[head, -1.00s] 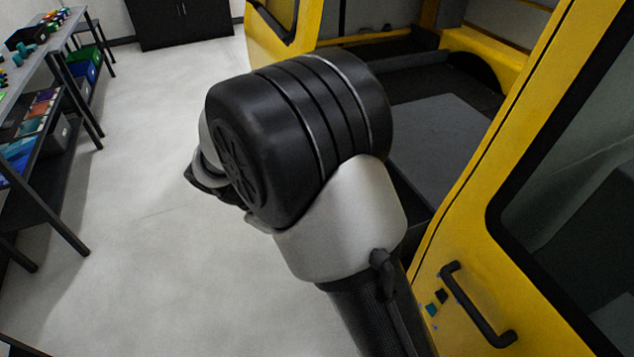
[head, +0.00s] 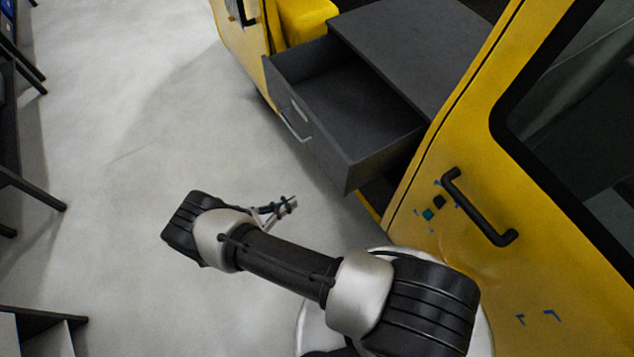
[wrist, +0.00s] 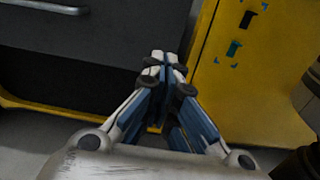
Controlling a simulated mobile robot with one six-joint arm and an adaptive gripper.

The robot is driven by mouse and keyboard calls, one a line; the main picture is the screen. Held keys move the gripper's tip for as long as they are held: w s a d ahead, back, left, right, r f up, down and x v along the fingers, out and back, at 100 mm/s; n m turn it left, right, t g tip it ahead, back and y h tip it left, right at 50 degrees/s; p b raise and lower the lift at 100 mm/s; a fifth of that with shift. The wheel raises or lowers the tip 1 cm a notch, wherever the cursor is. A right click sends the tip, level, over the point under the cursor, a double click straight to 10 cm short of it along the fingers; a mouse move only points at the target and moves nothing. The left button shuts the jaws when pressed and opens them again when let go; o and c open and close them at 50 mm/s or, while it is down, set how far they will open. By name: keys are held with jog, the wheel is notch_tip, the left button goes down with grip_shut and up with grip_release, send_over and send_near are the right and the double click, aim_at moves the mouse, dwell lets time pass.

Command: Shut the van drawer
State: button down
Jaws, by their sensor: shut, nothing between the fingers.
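The van drawer (head: 350,158) is dark grey and stands pulled out of the yellow van, open and empty inside. Its front faces lower left and carries a silver bar handle (head: 294,126). In the head view my gripper (head: 290,203) is below and left of the drawer's near corner, apart from it. In the wrist view my gripper (wrist: 164,58) is shut and empty, its fingertips together in front of a dark grey panel (wrist: 105,62). Part of the silver handle (wrist: 50,6) shows at the upper left there.
The yellow van door (head: 450,215) with a black handle (head: 480,210) stands right of the drawer. It also shows at the right of the wrist view (wrist: 245,85). Black shelving (head: 20,130) lines the left edge. The pale floor (head: 130,130) between is clear.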

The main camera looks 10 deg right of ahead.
aim_at(338, 176)
jog(key=x, duration=1.3)
jog(key=shift+w+d, duration=0.1)
jog(key=shift+d, duration=0.25)
jog(key=shift+d, duration=0.1)
